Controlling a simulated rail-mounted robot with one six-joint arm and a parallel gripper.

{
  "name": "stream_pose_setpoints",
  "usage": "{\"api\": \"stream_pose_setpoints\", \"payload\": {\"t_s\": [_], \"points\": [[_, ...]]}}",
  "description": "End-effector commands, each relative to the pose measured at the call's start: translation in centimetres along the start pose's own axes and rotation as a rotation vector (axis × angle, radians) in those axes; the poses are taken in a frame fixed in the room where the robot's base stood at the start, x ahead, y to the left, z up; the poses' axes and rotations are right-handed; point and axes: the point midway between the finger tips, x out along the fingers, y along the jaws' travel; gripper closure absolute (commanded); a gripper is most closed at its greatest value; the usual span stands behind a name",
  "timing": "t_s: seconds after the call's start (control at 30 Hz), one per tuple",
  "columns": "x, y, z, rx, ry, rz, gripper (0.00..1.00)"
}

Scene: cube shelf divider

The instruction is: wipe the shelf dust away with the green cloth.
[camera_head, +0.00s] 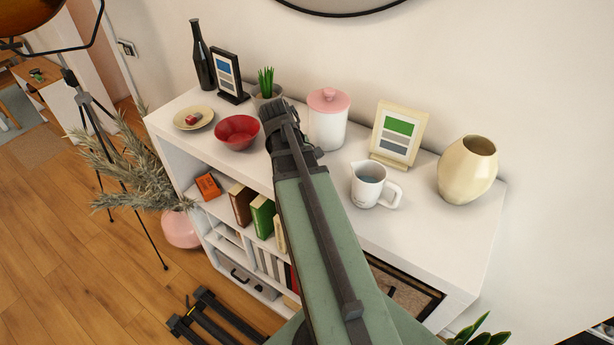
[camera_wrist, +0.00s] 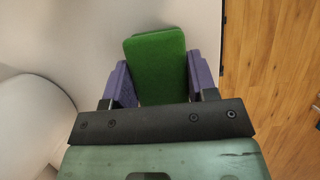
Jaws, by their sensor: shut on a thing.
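The green cloth (camera_wrist: 155,55) is a folded, pad-like block in the wrist view. My gripper (camera_wrist: 163,82) is shut on it, with a purple finger on each side. A pale surface lies behind the cloth, and I cannot tell whether they touch. In the head view my arm covers the middle of the white shelf unit (camera_head: 470,240), and it hides the gripper and the cloth. I can make out no dust in either view.
On the shelf top stand a black bottle (camera_head: 202,58), a plate (camera_head: 193,118), a red bowl (camera_head: 237,132), a pink-lidded jar (camera_head: 328,122), a white pitcher (camera_head: 372,186), a framed card (camera_head: 397,135) and a cream vase (camera_head: 467,172). Books (camera_head: 262,215) fill compartments below.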

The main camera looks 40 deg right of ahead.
Motion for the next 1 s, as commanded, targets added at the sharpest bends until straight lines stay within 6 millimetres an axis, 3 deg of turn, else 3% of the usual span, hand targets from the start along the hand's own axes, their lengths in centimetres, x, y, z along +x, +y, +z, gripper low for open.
{"api": "stream_pose_setpoints", "payload": {"t_s": [0.1,0.37,0.67,0.87,1.0], "points": [[-0.6,0.1,-1.5,-0.002,0.003,0.001,0.67],[-0.9,0.1,-2.0,-0.001,0.002,0.001,0.67],[-2.1,0.1,-4.7,-0.001,0.001,0.001,0.67],[-2.0,0.0,-4.5,0.001,0.0,0.0,0.67],[-1.4,-0.1,-3.5,0.002,0.0,0.0,0.67]]}}
